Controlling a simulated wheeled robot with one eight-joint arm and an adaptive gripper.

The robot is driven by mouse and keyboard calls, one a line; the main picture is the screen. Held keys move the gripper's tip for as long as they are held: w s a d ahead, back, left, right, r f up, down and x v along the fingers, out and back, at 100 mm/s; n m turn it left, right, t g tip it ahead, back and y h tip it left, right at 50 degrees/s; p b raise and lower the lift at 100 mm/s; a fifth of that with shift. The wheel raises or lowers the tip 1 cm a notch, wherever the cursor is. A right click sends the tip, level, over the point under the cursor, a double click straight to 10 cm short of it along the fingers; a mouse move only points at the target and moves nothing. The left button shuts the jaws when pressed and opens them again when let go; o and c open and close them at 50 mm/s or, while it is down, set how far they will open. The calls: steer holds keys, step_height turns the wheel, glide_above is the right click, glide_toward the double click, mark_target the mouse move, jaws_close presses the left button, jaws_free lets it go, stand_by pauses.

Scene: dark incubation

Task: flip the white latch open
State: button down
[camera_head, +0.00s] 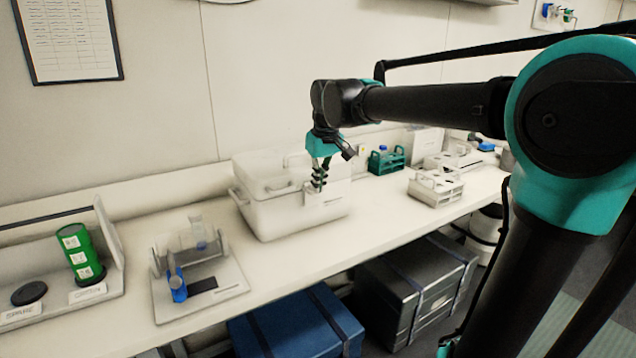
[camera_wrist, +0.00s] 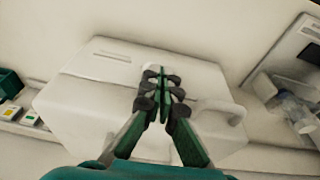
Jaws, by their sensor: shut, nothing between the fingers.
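A white lidded box (camera_head: 285,215) stands on the bench, with its lid down. My gripper (camera_head: 318,186) is at the front right part of the box, pointing down, its fingers together with nothing between them. A small white plate (camera_head: 312,198), probably the latch, shows on the box front right at my fingertips. I cannot tell whether they touch it. In the wrist view my closed fingers (camera_wrist: 162,82) are over the box (camera_wrist: 85,105) and hide part of it; the latch cannot be made out there.
A clear-guarded device with a blue tube (camera_head: 178,286) stands left of the box. Further left, a green canister (camera_head: 78,250) stands in a tray. A green rack (camera_head: 386,160) and a white rack (camera_head: 435,188) stand to the right. Dark and blue cases (camera_head: 300,325) sit below the bench.

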steer(key=shift+s+d+f+t, duration=0.2)
steer(key=shift+s+d+t, duration=0.05)
steer(key=shift+s+t, duration=0.15)
steer(key=s+d+f+t+y, duration=0.2)
steer(key=s+f+t+y, duration=0.2)
steer(key=f+t+y, duration=0.1)
steer(key=shift+d+f+t, duration=0.35)
steer(key=shift+f+t, duration=0.2)
steer(key=shift+t, duration=0.55)
stand_by(0.9)
steer(key=shift+f, duration=0.1)
steer(key=shift+s+d+f, duration=0.15)
steer(key=shift+f, duration=1.3)
steer(key=shift+w+a+r, duration=0.25)
steer(key=shift+w+a, duration=0.2)
steer(key=shift+w, duration=0.2)
steer(key=shift+r, duration=0.1)
